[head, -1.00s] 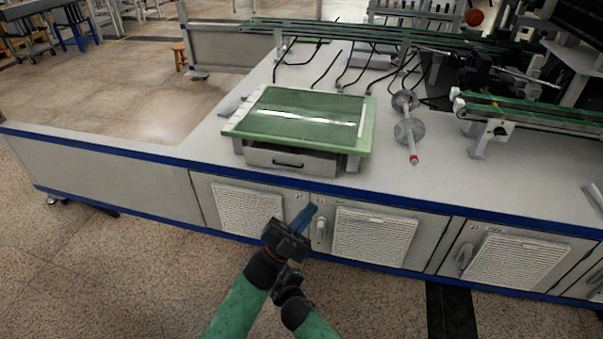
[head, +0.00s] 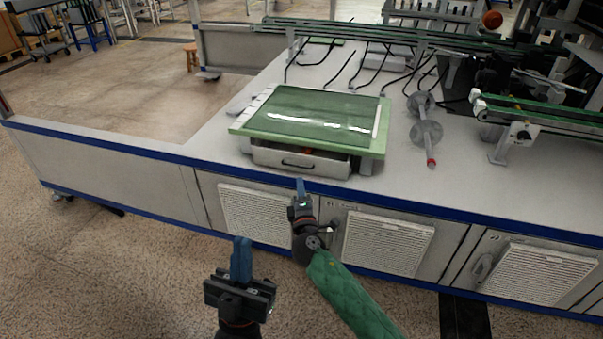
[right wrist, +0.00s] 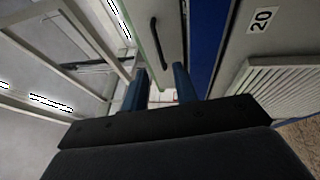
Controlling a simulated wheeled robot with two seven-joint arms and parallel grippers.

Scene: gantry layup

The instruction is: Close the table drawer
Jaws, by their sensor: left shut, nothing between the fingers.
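The table drawer (head: 330,166) is a pale grey box under a small green-topped stand (head: 262,131) on the workbench. It sticks out from under the top, and its dark inside shows at the right. Its black bar handle (head: 298,164) faces me. My right gripper (head: 300,184) is just in front of the drawer, at the bench's front edge; contact cannot be told. In the right wrist view its blue fingers (right wrist: 158,88) are apart and empty, with the handle (right wrist: 154,40) beyond them. My left gripper (head: 241,258) is shut and empty, lower and nearer me, away from the drawer.
The bench's blue front edge (head: 400,202) runs below the drawer, above cabinet doors with white vents (head: 387,243). A grey double-disc part (head: 426,134) lies right of the stand. Green conveyor rails (head: 545,111) stand further right.

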